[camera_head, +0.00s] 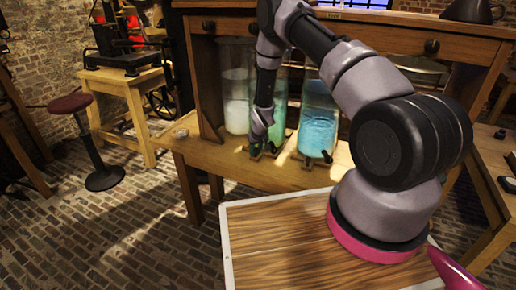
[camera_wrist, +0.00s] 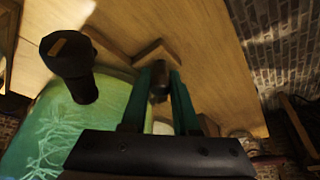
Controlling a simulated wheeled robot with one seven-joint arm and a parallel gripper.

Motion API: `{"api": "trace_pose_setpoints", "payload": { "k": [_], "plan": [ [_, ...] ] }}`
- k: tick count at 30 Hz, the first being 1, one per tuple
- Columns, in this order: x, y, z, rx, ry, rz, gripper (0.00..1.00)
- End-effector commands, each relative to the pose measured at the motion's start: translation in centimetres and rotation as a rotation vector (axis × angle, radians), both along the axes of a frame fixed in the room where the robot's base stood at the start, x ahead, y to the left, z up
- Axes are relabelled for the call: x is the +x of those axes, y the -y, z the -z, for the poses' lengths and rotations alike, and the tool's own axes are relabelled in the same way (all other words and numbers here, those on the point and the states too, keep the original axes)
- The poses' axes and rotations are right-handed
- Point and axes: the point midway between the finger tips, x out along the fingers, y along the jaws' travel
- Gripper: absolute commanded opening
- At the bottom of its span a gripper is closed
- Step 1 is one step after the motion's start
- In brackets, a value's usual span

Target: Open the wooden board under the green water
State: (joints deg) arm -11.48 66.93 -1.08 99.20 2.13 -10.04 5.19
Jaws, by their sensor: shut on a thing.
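The green-water jar (camera_head: 279,112) stands on the workbench, partly hidden behind my arm. It also shows in the wrist view (camera_wrist: 52,128) as a green, glassy shape at the lower left. A small wooden board (camera_head: 257,156) shows at the front of its base. My gripper (camera_head: 262,148) is at the jar's front edge, low over the bench. In the wrist view, its two green fingers (camera_wrist: 160,88) are on either side of a small dark handle (camera_wrist: 159,72) beside an angled wooden piece (camera_wrist: 158,50). The board's opening is too hidden to judge.
A blue-water jar (camera_head: 318,118) stands right, with a dark peg (camera_head: 327,155) in front. A white-filled jar (camera_head: 236,100) stands left. The bench front (camera_head: 215,165) is mostly clear.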

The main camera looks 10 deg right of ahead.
Motion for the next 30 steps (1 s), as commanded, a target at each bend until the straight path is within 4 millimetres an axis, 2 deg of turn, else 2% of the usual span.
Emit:
{"api": "trace_pose_setpoints", "payload": {
  "k": [1, 12, 18, 24, 30],
  "plan": [
    [-1.2, -1.0, 0.0, 0.000, -0.006, -0.005, 0.00],
    [-9.4, -6.9, 0.1, 0.000, -0.006, -0.009, 0.00],
    [-13.2, -9.6, 0.0, 0.000, -0.005, -0.007, 0.00],
    [-15.8, -11.5, 0.0, 0.001, -0.004, -0.005, 0.00],
    [-17.2, -12.5, 0.0, 0.001, -0.003, -0.002, 0.00]
  ]
}}
